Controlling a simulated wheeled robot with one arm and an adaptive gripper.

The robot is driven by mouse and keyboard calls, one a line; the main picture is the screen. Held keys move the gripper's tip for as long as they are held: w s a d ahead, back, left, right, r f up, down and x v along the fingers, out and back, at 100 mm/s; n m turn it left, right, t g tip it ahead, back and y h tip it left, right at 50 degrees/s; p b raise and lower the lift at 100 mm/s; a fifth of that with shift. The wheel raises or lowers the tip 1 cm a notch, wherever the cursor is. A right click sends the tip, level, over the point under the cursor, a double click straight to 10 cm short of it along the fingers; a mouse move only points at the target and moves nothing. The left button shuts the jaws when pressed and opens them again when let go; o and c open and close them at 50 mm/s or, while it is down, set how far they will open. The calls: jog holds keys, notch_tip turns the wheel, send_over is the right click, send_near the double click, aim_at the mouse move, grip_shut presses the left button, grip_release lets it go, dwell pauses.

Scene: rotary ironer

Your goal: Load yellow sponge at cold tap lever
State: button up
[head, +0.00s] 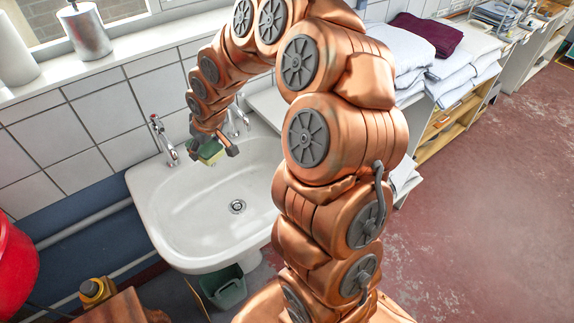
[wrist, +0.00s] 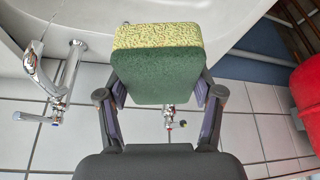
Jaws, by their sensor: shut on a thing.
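The yellow sponge (wrist: 157,36) has a green scouring face. My gripper (wrist: 159,92) is shut on its two sides in the wrist view. In the head view the sponge (head: 211,148) is partly hidden by my gripper, over the back part of the sink. The tap with a blue-tipped lever (wrist: 22,117) stands at the left in the wrist view, apart from the sponge. In the head view this tap (head: 240,118) is at the sink's back right, partly behind my arm. The red-marked tap (head: 164,142) stands at the back left; the sponge partly hides it in the wrist view.
The white sink (head: 180,235) is empty, with a drain in its middle. A tiled wall (head: 110,115) rises behind it. A red rounded object (head: 15,265) is at the far left. Folded cloths (head: 400,50) lie on shelving at the right. A green bin (head: 225,288) is below the sink.

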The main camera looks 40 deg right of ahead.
jog(key=s+d+f+n+g+y+b, duration=0.1)
jog(key=s+d+f+n+b, duration=0.2)
jog(key=s+d+f+b, duration=0.5)
jog(key=s+d+f+n+y+b, duration=0.1)
jog(key=s+d+f+n+b, duration=0.2)
jog(key=d, duration=0.9)
jog(key=w+f+p, duration=0.2)
jog(key=w+f, duration=0.1)
jog(key=w, duration=1.2)
jog(key=shift+d+n, duration=0.35)
jog(key=shift+n, duration=0.05)
jog(key=s+b, duration=0.4)
jog(key=s, duration=0.3)
jog(key=shift+s+a+f, duration=0.15)
jog(key=shift+s+a, duration=0.15)
jog(key=shift+s, duration=0.2)
